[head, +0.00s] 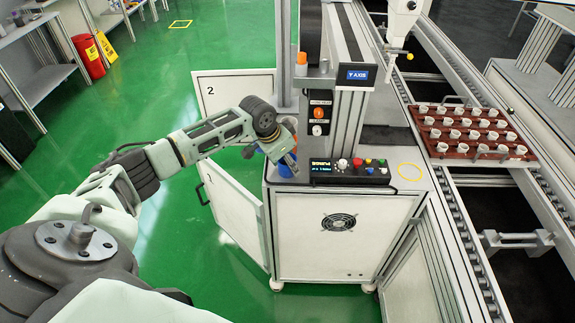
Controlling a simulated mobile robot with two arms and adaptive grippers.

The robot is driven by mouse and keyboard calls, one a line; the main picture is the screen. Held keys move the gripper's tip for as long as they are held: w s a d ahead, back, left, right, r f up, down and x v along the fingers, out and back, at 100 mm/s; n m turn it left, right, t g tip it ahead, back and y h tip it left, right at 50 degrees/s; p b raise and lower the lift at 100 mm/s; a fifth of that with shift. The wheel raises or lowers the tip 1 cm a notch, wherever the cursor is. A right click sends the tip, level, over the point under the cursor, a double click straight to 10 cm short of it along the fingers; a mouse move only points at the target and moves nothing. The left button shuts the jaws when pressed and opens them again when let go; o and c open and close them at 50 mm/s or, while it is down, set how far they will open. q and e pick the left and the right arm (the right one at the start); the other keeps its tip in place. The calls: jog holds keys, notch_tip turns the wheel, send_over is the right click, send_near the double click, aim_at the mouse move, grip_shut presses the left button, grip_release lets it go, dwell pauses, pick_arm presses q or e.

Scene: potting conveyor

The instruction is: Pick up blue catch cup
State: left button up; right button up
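The blue catch cup (286,171) stands at the left end of the machine's top, beside the control panel. Only part of its blue side shows, because my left gripper (290,160) covers much of it. My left arm reaches in from the left, and the gripper points down and right, with its fingertips at the cup. I cannot tell whether the fingers are closed on the cup or only near it. My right gripper is out of view.
The control panel (350,171) with buttons is just right of the cup. A vertical column (348,125) rises behind it. An open cabinet door (232,213) hangs at the left. A red tray (472,134) of small white pots sits on the conveyor.

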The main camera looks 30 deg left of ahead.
pick_arm(q)
jog(key=shift+s+r, duration=0.1)
jog(key=shift+c, duration=0.4)
jog(key=c, duration=0.6)
jog(key=shift+c, duration=0.5)
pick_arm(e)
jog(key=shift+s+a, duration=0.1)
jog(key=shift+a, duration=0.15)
